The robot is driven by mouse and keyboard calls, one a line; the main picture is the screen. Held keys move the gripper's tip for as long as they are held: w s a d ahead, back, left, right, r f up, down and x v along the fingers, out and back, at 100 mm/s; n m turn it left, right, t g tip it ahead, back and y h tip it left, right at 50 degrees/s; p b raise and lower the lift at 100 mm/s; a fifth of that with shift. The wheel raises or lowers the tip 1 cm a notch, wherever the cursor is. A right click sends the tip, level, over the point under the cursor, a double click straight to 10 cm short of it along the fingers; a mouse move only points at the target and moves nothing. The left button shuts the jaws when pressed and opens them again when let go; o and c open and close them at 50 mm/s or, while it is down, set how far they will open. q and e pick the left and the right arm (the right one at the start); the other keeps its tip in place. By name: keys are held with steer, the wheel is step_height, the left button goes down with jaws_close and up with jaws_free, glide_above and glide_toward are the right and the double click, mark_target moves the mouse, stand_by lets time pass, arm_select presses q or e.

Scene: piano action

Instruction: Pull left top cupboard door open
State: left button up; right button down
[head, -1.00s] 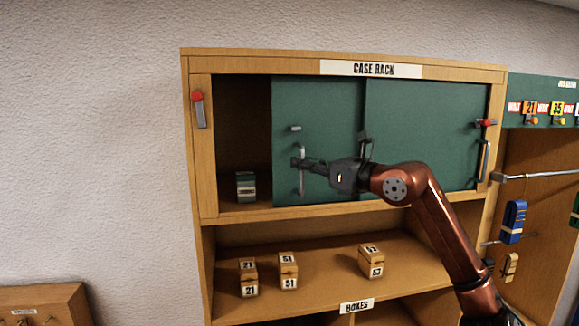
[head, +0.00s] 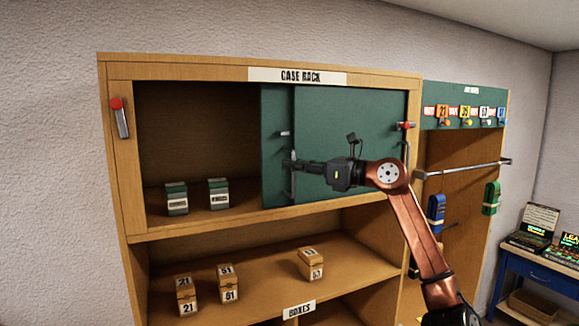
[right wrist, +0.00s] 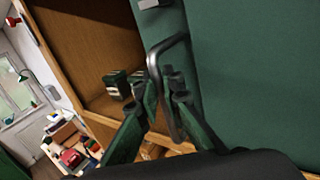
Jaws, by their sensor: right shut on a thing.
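The left top cupboard door (head: 276,110) is a green sliding panel in the upper part of the case rack. It stands slid to the right, largely overlapped by the right green door (head: 365,115), so the left part of the compartment is open. Its grey bar handle (head: 293,188) is upright near its left side; it also shows in the right wrist view (right wrist: 178,45). My right gripper (head: 291,166) is shut on this handle, and its fingers (right wrist: 166,92) show around the bar in the right wrist view. My left gripper is not in view.
Two green cases (head: 218,193) stand on the floor of the opened compartment. Several numbered wooden boxes (head: 228,284) stand on the shelf below. A red-tipped latch (head: 121,117) is on the left frame. A rail with hanging cases (head: 491,198) is at right.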

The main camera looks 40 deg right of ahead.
steer(key=c, duration=2.1)
jaws_free()
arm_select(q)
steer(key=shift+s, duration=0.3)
arm_select(e)
steer(key=shift+v, duration=6.05)
